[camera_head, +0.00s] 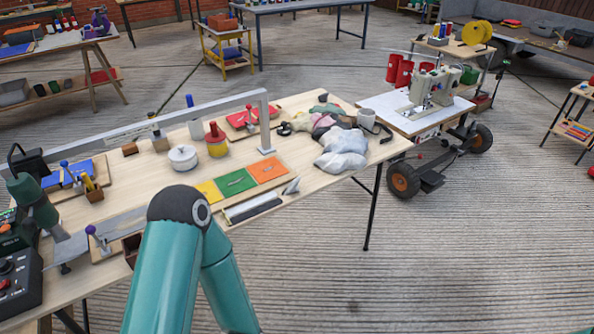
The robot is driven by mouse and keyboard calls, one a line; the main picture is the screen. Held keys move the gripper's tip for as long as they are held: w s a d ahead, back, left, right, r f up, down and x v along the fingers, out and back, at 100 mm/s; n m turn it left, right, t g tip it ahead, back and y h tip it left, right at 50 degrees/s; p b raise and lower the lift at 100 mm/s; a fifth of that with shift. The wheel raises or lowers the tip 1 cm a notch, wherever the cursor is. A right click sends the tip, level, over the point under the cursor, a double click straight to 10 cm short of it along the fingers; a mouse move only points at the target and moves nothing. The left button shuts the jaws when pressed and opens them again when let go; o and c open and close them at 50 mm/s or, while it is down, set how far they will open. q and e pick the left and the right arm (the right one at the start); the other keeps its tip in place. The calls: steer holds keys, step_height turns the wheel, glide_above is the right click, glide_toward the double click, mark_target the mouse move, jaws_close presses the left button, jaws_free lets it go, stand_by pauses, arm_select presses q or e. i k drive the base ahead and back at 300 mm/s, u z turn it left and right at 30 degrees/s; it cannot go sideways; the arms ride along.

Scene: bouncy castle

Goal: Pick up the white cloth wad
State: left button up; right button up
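A heap of crumpled cloth lies on the right end of the long wooden table (290,205). Its front part is a pale grey-white wad (341,142), with another pale lump (340,162) touching it in front, close to the table's right edge. I cannot tell whether these two are one piece. Pink, black and olive pieces (325,108) lie behind them. One of my teal arms rises from the bottom, bends at its elbow left of the heap and goes down again out of the picture. Neither gripper shows.
A metal frame (265,125) stands on the table left of the heap. A wheeled sewing-machine stand (405,122) is close right. Floor in front right is clear.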

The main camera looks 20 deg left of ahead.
mark_target(293, 187)
steer(key=u, duration=0.45)
steer(key=i, duration=1)
steer(key=u, duration=0.9)
steer(key=i, duration=0.3)
steer(key=u, duration=0.2)
steer(key=k, duration=0.95)
steer(key=u, duration=0.2)
steer(key=i, duration=0.95)
steer(key=z, duration=0.1)
